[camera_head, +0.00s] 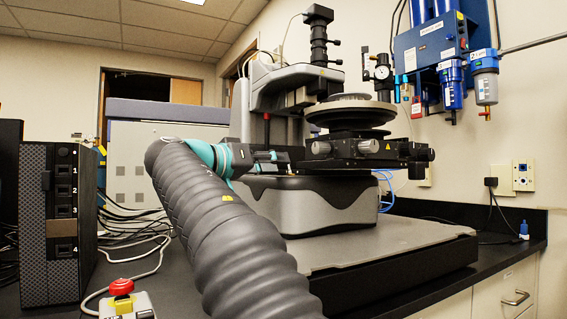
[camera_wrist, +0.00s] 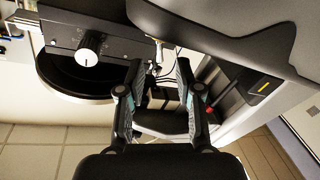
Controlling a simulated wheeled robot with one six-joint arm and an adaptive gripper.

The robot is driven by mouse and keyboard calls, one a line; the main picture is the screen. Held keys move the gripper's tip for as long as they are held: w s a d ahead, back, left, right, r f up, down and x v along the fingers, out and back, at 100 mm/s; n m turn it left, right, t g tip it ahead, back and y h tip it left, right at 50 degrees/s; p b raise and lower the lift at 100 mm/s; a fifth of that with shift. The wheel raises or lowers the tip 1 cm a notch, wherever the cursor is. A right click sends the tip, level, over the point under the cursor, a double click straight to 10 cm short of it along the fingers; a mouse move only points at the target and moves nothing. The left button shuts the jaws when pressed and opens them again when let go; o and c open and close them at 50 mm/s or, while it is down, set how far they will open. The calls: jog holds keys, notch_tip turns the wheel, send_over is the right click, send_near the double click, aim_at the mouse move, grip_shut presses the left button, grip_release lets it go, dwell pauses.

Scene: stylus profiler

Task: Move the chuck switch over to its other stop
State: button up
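The profiler's stage block (camera_head: 352,147) sits under the round chuck (camera_head: 350,112) in the head view. In the wrist view, a small metallic lever (camera_wrist: 156,52), apparently the chuck switch, sticks out at the end of the dark stage block (camera_wrist: 110,37). My gripper (camera_wrist: 160,72) is open, with one finger on each side of the lever's line. The lever lies near the fingertips; I cannot tell whether either finger touches it. In the head view my gripper (camera_head: 280,158) reaches the left end of the stage block, and the switch is not discernible there.
A white-faced knob (camera_wrist: 89,48) stands on the block beside the fingers. The grey instrument base (camera_head: 310,202) lies below, and the microscope column (camera_head: 319,40) rises behind. A red emergency button (camera_head: 122,287) and a black computer tower (camera_head: 60,220) are at the left.

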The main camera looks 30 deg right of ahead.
aim_at(289, 166)
jog(key=shift+x, duration=1.7)
grip_shut()
